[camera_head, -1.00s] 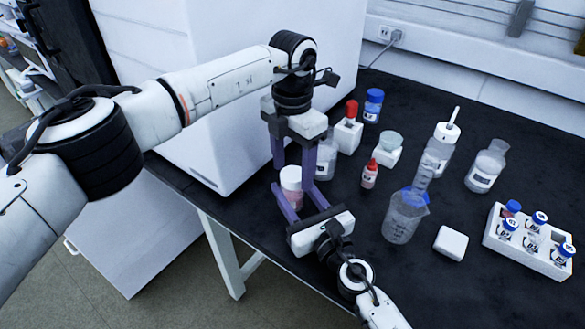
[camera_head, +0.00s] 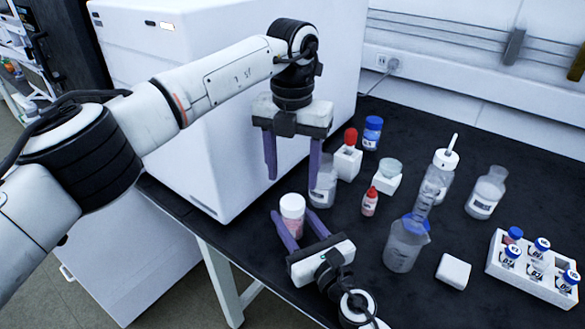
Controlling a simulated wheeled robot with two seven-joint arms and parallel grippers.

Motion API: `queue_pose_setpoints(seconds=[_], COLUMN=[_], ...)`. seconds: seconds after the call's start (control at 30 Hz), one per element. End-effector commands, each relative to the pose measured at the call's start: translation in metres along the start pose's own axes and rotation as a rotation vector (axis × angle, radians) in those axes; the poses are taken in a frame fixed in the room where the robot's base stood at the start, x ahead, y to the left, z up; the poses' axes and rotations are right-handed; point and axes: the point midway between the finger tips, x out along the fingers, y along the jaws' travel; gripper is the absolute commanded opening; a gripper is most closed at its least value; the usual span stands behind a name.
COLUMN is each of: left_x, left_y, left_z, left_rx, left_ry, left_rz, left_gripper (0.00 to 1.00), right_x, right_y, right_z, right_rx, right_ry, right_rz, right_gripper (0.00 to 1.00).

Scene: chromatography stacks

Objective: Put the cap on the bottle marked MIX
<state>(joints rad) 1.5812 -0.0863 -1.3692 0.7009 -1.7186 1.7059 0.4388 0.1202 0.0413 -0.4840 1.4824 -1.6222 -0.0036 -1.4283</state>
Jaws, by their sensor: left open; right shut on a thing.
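A small bottle with a pinkish body (camera_head: 291,227) stands at the front left of the black bench, between the fingers of my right gripper (camera_head: 292,215), which is shut on it. A white cap (camera_head: 292,203) sits on top of this bottle and looks level; I cannot tell how tight it is. My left gripper (camera_head: 292,178) points down just above the cap, open and empty, its purple fingers apart on either side. The word MIX cannot be read on any bottle here.
Behind stand a clear bottle (camera_head: 323,185), a red-topped dropper in a white block (camera_head: 347,161), a blue-capped bottle (camera_head: 372,133) and a small red-capped bottle (camera_head: 369,203).

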Motion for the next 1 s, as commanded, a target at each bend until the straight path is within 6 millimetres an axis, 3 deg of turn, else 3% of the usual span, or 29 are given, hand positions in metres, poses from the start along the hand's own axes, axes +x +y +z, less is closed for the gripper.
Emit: queue_pose_setpoints(seconds=[0.17,0.53,1.0], left_x=[-0.006,-0.003,0.062], left_y=[0.0,0.0,0.0], left_z=[0.0,-0.001,-0.001], left_rx=[-0.102,-0.105,-0.104], left_ry=[0.001,0.002,0.003], left_rz=[-0.001,0.0,-0.001], left_gripper=[0.55,0.55,0.55], right_x=[0.0,0.0,0.0], right_y=[0.0,0.0,0.0], right_z=[0.0,0.0,0.0], right_rx=[0.0,0.0,0.0], right_ry=[-0.001,-0.001,-0.001], right_rz=[0.0,0.0,0.0], right_gripper=[0.0,0.0,0.0])
